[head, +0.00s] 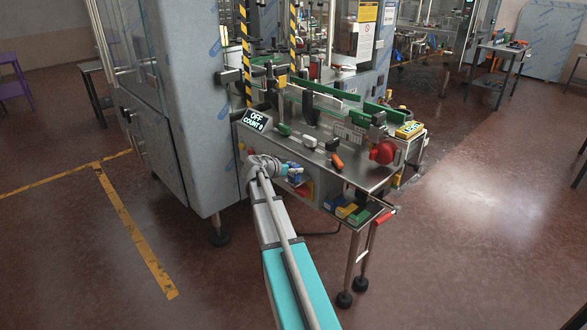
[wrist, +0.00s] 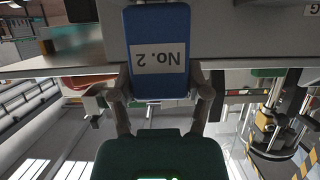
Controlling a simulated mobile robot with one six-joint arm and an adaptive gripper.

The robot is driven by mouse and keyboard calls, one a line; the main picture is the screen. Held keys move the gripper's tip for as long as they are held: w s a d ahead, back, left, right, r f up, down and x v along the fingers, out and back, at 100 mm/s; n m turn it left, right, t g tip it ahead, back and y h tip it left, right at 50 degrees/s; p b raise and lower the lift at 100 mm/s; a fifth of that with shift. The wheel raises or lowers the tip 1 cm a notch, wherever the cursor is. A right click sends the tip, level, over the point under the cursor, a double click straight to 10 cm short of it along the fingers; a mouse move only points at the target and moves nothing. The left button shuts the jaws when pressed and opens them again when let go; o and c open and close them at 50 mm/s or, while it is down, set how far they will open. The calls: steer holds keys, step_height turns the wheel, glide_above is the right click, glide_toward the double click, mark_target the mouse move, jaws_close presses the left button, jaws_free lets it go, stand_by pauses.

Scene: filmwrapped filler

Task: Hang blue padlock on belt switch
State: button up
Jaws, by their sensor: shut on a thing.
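My gripper (wrist: 161,84) is shut on the blue padlock (wrist: 160,28), with one finger on each side of its body. The padlock carries a white label reading "No. 2", upside down in the wrist view; its shackle is not visible. In the head view my gripper (head: 294,170) is at the left front of the steel machine table, just below its top; the padlock is too small there to tell apart. A red and yellow part (head: 304,189) sits under the tabletop close to my gripper; I cannot tell whether it is the belt switch.
A large red round knob (head: 383,152) is at the table's right end. Loose tools, including an orange-handled one (head: 337,161), lie on the tabletop (head: 365,177). A tall grey cabinet (head: 190,100) stands close on the left.

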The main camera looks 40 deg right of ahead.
steer(key=shift+s+f+b, duration=0.1)
steer(key=shift+f+b, duration=0.2)
stand_by(0.9)
steer(key=o, duration=1.3)
steer(key=shift+r, duration=0.2)
step_height(320, 180, up, 10)
steer(key=p, duration=1)
steer(key=shift+f, duration=0.1)
steer(key=s+a+f+n+y, duration=0.3)
steer(key=s+a+n+y, duration=0.1)
steer(key=a, duration=1)
steer(key=s+a+f+n+y+p, duration=0.1)
steer(key=s+a+f+n+y, duration=0.2)
steer(key=a, duration=1.2)
steer(key=s+a+f+n+g+y, duration=0.1)
steer(key=s+a+f+n+y, duration=0.3)
steer(key=s+a+n, duration=0.5)
steer(key=shift+s+a+n+y+p, duration=0.15)
steer(key=shift+a+y, duration=0.3)
steer(key=shift+a, duration=0.65)
steer(key=shift+w+a+n+y+p, duration=0.1)
steer(key=shift+a+n+y, duration=0.25)
steer(key=shift+a, duration=0.7)
steer(key=shift+s+a+n+y+p, duration=0.15)
steer(key=shift+a+y, duration=0.35)
steer(key=shift+a, duration=0.6)
steer(key=shift+w, duration=0.1)
